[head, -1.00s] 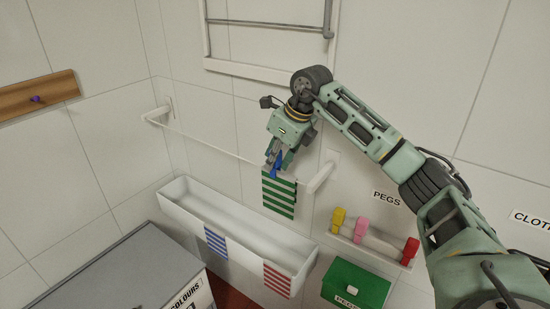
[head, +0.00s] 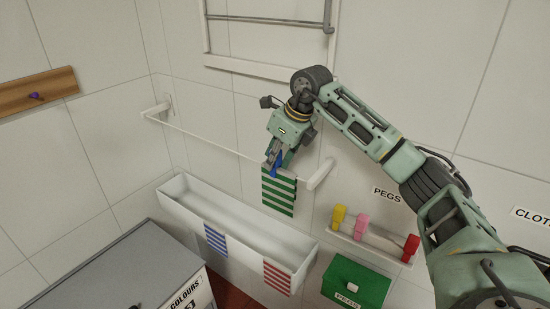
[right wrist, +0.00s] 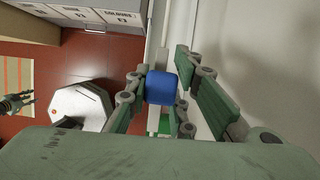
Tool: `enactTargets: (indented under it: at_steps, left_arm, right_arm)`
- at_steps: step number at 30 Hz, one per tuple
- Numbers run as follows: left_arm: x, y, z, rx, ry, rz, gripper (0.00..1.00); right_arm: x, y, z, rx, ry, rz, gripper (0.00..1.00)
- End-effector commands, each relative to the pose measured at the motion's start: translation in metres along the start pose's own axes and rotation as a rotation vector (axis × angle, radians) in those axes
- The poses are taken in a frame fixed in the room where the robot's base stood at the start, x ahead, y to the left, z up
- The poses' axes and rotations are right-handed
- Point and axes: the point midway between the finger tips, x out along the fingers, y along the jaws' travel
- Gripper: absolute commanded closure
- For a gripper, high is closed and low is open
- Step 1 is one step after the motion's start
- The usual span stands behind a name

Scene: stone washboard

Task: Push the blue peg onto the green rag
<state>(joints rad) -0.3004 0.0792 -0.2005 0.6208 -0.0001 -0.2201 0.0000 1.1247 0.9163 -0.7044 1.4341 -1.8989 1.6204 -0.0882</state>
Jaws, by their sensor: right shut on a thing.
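The green-and-white striped rag (head: 279,194) hangs over the right end of the white rail. The blue peg (head: 275,165) is at the rag's top edge in the head view. My right gripper (head: 273,160) is shut on the peg just above the rail. In the right wrist view the blue peg (right wrist: 161,88) sits between the fingers, with a bit of green rag (right wrist: 165,124) below it. Whether the peg straddles the rag is hidden by the fingers.
A white trough (head: 235,236) below carries a blue-striped rag (head: 216,240) and a red-striped rag (head: 277,278). Yellow, pink and red pegs sit on a wall holder (head: 375,244) at right, above a green PEGS box (head: 354,284). The rail's end bracket (head: 321,175) is close by.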

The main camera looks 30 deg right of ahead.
Motion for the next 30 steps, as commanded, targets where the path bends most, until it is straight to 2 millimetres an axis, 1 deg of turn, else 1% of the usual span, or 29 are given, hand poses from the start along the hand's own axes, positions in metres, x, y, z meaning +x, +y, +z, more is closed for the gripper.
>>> enactTargets:
  at_steps: [19, 20, 21, 27, 30]
  left_arm:
    - [0.0066, -0.0002, 0.0008, 0.000, 0.000, 0.000, 0.67]
    - [0.0062, -0.0002, 0.0007, 0.000, 0.000, 0.000, 0.67]
    - [0.0060, -0.0002, 0.0007, 0.000, 0.000, 0.000, 0.67]
    - [0.0060, -0.0003, 0.0008, 0.000, -0.001, -0.001, 0.67]
    - [0.0060, -0.0004, 0.0008, -0.001, -0.001, -0.001, 0.67]
  right_arm:
    - [0.0096, 0.0000, -0.0041, 0.000, 0.000, 0.000, 0.89]
    - [0.0092, 0.0000, -0.0038, 0.000, 0.000, 0.000, 0.77]
    - [0.0091, 0.0000, -0.0038, 0.000, 0.000, 0.000, 0.74]
    - [0.0090, 0.0000, -0.0037, 0.000, 0.000, 0.000, 0.57]
    - [0.0089, 0.0000, -0.0037, 0.000, 0.000, 0.000, 0.57]
